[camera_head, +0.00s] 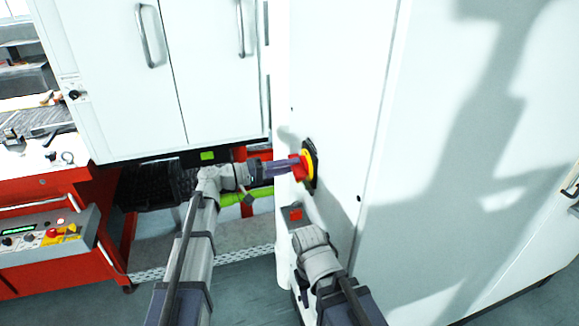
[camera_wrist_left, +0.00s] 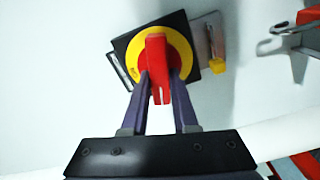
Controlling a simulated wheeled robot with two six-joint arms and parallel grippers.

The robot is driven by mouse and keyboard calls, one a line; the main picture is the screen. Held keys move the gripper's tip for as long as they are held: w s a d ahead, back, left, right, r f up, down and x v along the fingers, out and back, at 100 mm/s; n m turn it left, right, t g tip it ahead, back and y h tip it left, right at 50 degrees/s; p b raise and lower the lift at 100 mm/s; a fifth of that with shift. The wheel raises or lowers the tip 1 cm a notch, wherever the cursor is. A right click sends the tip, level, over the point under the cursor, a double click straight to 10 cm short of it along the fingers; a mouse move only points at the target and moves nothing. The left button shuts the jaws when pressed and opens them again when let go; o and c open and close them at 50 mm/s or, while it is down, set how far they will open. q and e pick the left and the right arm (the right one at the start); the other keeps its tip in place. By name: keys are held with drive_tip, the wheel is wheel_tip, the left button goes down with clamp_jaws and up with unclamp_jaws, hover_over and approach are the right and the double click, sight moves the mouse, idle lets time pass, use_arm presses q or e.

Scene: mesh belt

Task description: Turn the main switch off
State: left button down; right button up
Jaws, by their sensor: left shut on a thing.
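The main switch is a red handle (camera_head: 299,167) on a yellow ring (camera_head: 308,163) with a black plate, on the side of the tall white cabinet. My left gripper (camera_head: 289,167) reaches it from the left. In the left wrist view the red handle (camera_wrist_left: 157,60) stands upright in the picture, over the yellow ring (camera_wrist_left: 184,45). The two purple fingers of my left gripper (camera_wrist_left: 162,85) are shut on it, one at each side. My right arm comes in at the bottom centre of the head view; its fingers cannot be seen.
The tall white cabinet (camera_head: 470,130) fills the right side. A white double-door cabinet (camera_head: 205,115) hangs at upper left. A red bench (camera_head: 60,195) and a grey control panel (camera_head: 40,238) stand at left. A small grey box with a red face (camera_head: 295,214) is below the switch.

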use_arm(q)
drive_tip(key=shift+f+n, duration=0.1)
drive_tip(key=shift+n, duration=1.4)
drive_tip(key=c, duration=0.7)
unclamp_jaws()
drive_tip(key=shift+a, duration=0.15)
drive_tip(key=v, duration=0.7)
drive_tip(key=shift+s+a, duration=0.1)
drive_tip(key=shift+a, duration=0.15)
